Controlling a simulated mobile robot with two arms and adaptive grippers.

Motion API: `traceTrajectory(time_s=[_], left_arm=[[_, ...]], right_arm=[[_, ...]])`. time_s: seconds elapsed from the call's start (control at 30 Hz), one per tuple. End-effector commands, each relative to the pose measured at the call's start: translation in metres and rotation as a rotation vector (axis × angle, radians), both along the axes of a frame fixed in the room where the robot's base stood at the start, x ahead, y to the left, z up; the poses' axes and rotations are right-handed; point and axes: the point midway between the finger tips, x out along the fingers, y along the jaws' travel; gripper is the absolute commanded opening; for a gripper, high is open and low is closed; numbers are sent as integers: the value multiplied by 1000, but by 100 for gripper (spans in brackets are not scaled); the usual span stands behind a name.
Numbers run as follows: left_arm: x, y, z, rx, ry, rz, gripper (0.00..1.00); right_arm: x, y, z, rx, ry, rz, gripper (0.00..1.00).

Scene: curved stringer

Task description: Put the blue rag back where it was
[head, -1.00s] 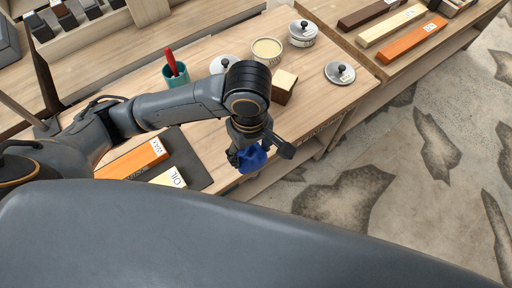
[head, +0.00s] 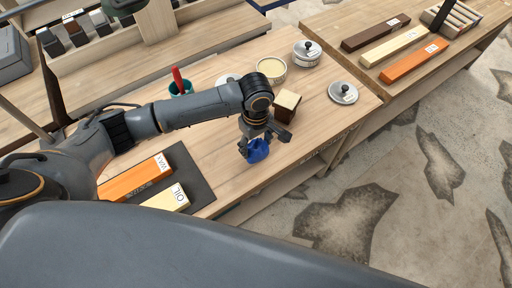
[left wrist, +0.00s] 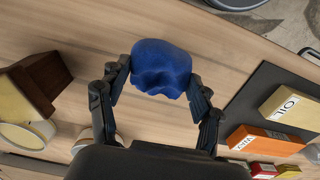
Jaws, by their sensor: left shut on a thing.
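The blue rag (head: 257,149) is a bunched blue bundle at the front edge of the wooden workbench (head: 222,139). My left gripper (head: 255,143) is shut on it from above. In the left wrist view the rag (left wrist: 161,68) sits between the two fingers of the left gripper (left wrist: 158,82), with bare bench wood around it. I cannot tell whether the rag touches the bench. My right gripper is not in view.
A brown block with a pale top (head: 286,105) stands close by. Round tins (head: 307,53) and a lid (head: 343,92) lie beyond. A dark mat (head: 190,172) holds the orange WAX block (head: 135,178) and the pale OIL block (head: 168,199). A teal cup (head: 181,88) stands behind my arm.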

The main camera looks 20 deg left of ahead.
Motion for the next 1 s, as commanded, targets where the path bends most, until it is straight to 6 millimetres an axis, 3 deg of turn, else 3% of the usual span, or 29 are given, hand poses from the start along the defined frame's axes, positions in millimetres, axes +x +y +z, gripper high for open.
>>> traceTrajectory(time_s=[0.23,0.63,0.67,0.73,1.0], left_arm=[[2,2,-32,2,2,0,39],[2,2,-37,1,2,0,39],[3,2,-37,1,0,0,71],[3,2,-37,1,0,0,85],[3,2,-37,1,0,0,87]], right_arm=[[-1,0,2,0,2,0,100],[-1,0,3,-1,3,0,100],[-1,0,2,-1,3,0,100],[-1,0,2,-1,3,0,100],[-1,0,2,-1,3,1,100]])
